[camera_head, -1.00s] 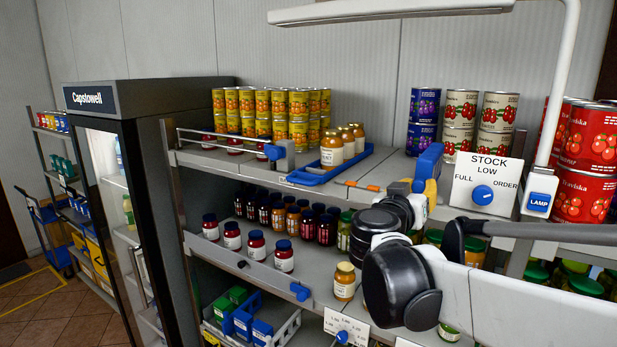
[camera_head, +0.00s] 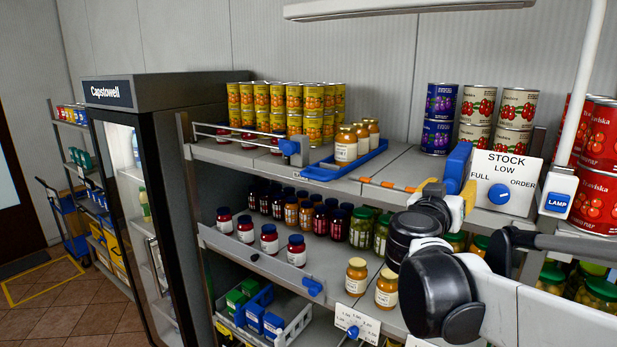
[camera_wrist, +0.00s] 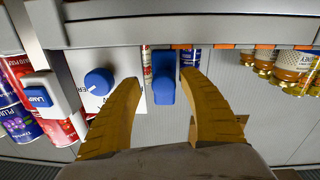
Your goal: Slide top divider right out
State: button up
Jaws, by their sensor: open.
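A blue block (camera_head: 457,166) stands upright at the right end of an orange-and-white striped bar (camera_head: 392,184) on the top shelf's front edge, left of the stock sign. It looks like the divider's handle. My gripper (camera_head: 448,190) has its yellow fingers around this block. In the wrist view the open fingers (camera_wrist: 160,80) lie either side of the blue block (camera_wrist: 164,78), with a gap showing on both sides. Another blue handle (camera_head: 292,148) sits at the right end of a thin rail further left on the top shelf. The bar's right end is hidden by my gripper.
The stock sign (camera_head: 503,184) with its blue dial and the lamp switch (camera_head: 557,195) stand close right of my gripper. A blue tray (camera_head: 330,172) with jars lies left. Purple cans (camera_head: 439,118) stand behind. Jars (camera_head: 386,288) stand below, near my arm.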

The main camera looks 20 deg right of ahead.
jog(key=shift+s+a, duration=0.15)
jog(key=shift+a, duration=0.35)
jog(key=v, duration=1.1)
jog(key=shift+s, duration=0.15)
jog(key=shift+d, duration=0.15)
jog(key=s+a+f+n+g+y+b, duration=0.1)
jog(key=s+a+f+n+y+b, duration=0.15)
jog(key=f+b, duration=1.15)
jog(key=s+a+f+n+g+y+b, duration=0.15)
jog(key=f+y+b, duration=0.4)
jog(key=f, duration=1.65)
jog(key=a+f+n+y+b, duration=0.1)
jog(key=a+f+y+b, duration=0.1)
jog(key=a+f+b, duration=0.3)
jog(key=s+a+f+n+y+b, duration=0.1)
jog(key=a+f+n+y+b, duration=0.1)
jog(key=a+f+b, duration=0.3)
jog(key=s+a+f+n+y+b, duration=0.1)
jog(key=a+f+b, duration=0.3)
jog(key=f+b, duration=0.6)
notch_tip(320, 180, down, 7)
jog(key=shift+s+a+r+n+g+y, duration=0.15)
jog(key=shift+a+n+g+y, duration=0.3)
jog(key=shift+y, duration=0.35)
